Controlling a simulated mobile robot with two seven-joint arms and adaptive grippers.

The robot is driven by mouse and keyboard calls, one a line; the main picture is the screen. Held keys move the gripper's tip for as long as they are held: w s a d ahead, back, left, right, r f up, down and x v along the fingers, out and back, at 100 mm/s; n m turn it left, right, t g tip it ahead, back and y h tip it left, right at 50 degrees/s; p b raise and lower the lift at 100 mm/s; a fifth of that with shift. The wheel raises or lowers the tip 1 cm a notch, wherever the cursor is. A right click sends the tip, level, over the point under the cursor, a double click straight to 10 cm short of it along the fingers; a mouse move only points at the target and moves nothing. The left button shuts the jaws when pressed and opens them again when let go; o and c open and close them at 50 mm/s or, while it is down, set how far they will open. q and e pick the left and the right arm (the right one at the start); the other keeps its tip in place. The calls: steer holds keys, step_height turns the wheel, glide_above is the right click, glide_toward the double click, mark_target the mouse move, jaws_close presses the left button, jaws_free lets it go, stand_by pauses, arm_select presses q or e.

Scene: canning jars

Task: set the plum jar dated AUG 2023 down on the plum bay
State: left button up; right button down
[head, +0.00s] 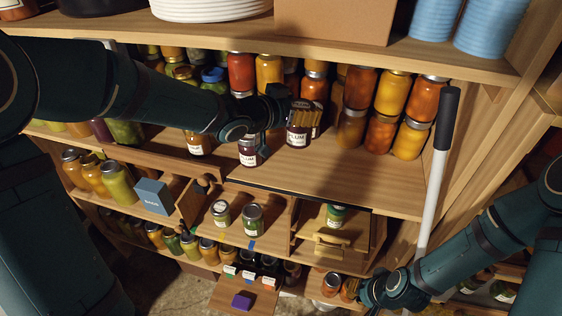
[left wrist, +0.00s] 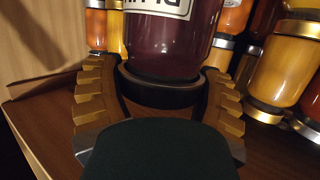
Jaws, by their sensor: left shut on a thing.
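A dark plum jar (head: 298,125) with a white label reading PLUM is in my left gripper (head: 306,112), at the middle shelf. The left wrist view shows this plum jar (left wrist: 172,45) between the ridged fingers of my left gripper (left wrist: 160,92), which is shut on it. Its date cannot be read. I cannot tell whether its base touches the shelf board. A second dark jar (head: 248,151) with a PLUM label stands to its left, partly under my gripper. My right gripper (head: 385,290) is low at the right, apart from these jars; its fingers are unclear.
Orange and yellow jars (head: 393,93) stand stacked right of the held jar. The shelf board (head: 375,180) is bare at front right. A white pole with a black grip (head: 440,150) stands at the right. Open drawers (head: 275,230) with jars and a blue box (head: 152,196) lie below.

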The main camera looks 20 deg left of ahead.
mark_target(299, 142)
arm_select(q)
step_height(299, 142, down, 6)
steer(key=shift+d+r+b, duration=0.15)
steer(key=shift+r+b, duration=0.1)
steer(key=shift+b, duration=0.45)
steer(key=shift+f+b, duration=0.3)
steer(key=shift+f, duration=1.9)
steer(key=o, duration=1.3)
steer(key=shift+f, duration=0.15)
steer(key=shift+c, duration=0.2)
